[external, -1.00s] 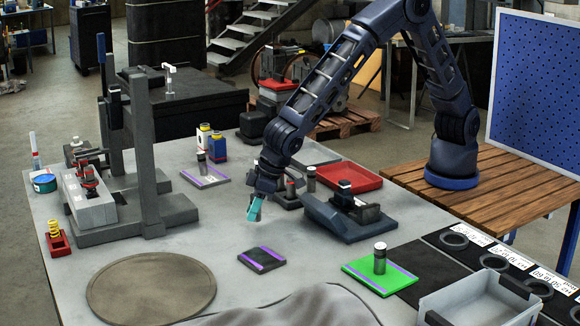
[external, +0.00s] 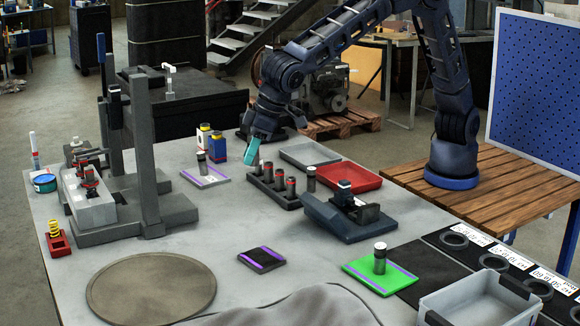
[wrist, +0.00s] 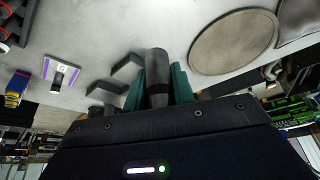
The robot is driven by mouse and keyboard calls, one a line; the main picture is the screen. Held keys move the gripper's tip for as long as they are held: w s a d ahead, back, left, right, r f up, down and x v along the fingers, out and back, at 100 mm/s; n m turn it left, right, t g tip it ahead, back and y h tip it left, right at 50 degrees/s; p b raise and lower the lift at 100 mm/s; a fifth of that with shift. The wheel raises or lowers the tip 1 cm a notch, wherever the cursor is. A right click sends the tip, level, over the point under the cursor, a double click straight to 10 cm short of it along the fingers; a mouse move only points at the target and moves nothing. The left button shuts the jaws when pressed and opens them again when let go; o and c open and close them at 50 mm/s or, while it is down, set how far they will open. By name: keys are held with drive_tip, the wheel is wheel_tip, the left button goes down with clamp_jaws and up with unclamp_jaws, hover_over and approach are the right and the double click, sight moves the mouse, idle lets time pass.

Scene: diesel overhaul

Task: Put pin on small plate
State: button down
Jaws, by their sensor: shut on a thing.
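My gripper (external: 252,156) is raised over the back middle of the table, left of the grey tray. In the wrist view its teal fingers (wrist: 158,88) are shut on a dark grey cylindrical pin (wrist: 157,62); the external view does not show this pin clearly. Three small plates show in the external view: a white-and-purple one (external: 218,180) with a pin (external: 202,164) standing on it, a bare black one with a purple stripe (external: 262,258), and a green one (external: 358,268) with a pin (external: 380,258) standing on it. The white-and-purple plate also shows in the wrist view (wrist: 71,76).
A rack of red-banded pins (external: 275,190) stands in front of my gripper. A red tray (external: 347,180), a grey tray (external: 309,153) and a vise (external: 345,217) lie to the right. A press (external: 150,190) stands left. The central tabletop is clear.

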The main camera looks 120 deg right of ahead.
hover_over(253, 257)
drive_tip(key=s, duration=0.1)
drive_tip(key=f, duration=1.4)
drive_tip(key=shift+s+a+f, duration=0.1)
drive_tip(key=shift+a, duration=0.3)
drive_tip(key=shift+f, duration=2.4)
drive_tip(key=shift+f, duration=0.15)
drive_tip(key=c, duration=1.2)
unclamp_jaws()
drive_tip(key=shift+o, duration=0.2)
